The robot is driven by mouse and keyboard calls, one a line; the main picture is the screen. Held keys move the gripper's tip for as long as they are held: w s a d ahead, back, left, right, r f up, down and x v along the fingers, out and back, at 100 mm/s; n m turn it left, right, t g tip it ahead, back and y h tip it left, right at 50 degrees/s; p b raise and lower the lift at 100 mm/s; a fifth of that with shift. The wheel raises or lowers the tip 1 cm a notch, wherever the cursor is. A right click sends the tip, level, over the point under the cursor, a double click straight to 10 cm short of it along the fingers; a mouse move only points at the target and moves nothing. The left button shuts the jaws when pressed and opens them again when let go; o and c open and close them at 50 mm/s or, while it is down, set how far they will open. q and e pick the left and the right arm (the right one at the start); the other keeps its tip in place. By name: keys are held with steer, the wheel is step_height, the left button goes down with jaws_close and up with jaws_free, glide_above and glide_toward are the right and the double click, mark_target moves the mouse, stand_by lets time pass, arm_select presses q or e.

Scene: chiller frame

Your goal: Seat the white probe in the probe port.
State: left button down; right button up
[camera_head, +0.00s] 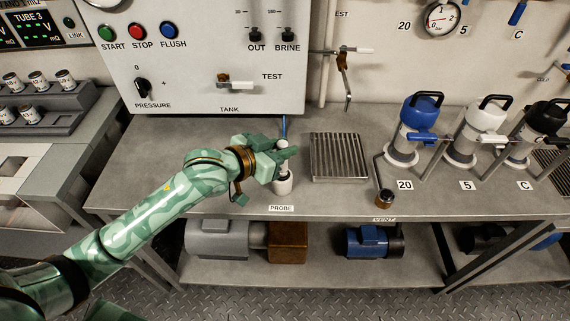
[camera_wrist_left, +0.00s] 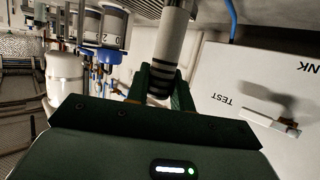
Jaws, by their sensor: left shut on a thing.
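My left gripper (camera_head: 287,156) is above the front part of the grey bench, shut on the white probe (camera_head: 283,143). Only the probe's pale top shows above the fingers in the head view, with a blue cable behind it. In the left wrist view, the probe (camera_wrist_left: 172,42) is a pale cylinder with dark bands between my left gripper's fingers (camera_wrist_left: 163,88). Below the gripper in the head view is a white cup (camera_head: 283,186) with a dark top, behind the PROBE label. I cannot tell whether the probe touches this cup. My right gripper is not in view.
A slatted metal tray (camera_head: 339,157) lies right of my gripper. A small brown-and-black pot (camera_head: 385,198) stands near the front edge. Filter housings with blue (camera_head: 421,113), white and black caps stand farther right. The white TANK panel (camera_head: 200,55) rises behind.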

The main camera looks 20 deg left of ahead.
arm_select(q)
step_height(320, 180, down, 4)
steer(key=shift+s+a+f+b, duration=0.1)
steer(key=shift+f+b, duration=0.05)
steer(key=shift+b, duration=0.8)
steer(key=c, duration=1.2)
jaws_free()
